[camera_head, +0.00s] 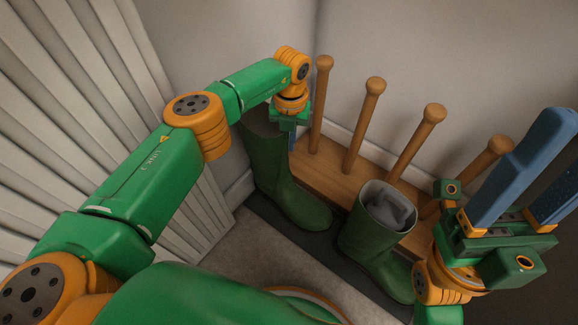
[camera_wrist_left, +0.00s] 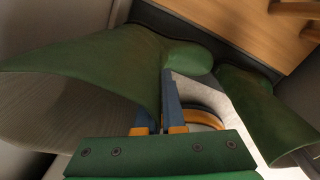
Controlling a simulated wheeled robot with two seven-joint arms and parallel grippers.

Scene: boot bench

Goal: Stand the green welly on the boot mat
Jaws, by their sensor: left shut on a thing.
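A green welly (camera_head: 268,165) is upright at the left end of the dark boot mat (camera_head: 262,212), its toe toward the lower right. My left gripper (camera_head: 291,136) is shut on the upper edge of its shaft. The same welly (camera_wrist_left: 95,70) fills the left of the left wrist view, with my left gripper's blue fingers (camera_wrist_left: 168,85) at its rim. Its sole is over or on the mat; I cannot tell if it touches. A second green welly (camera_head: 365,240) stands on the mat to the right, grey lining showing. My right gripper (camera_head: 562,150) is open and empty.
A wooden boot rack (camera_head: 330,180) with several upright pegs (camera_head: 367,120) runs behind the mat along the wall. A ribbed white panel (camera_head: 80,90) stands at the left. Grey carpet (camera_head: 245,245) in front of the mat is clear.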

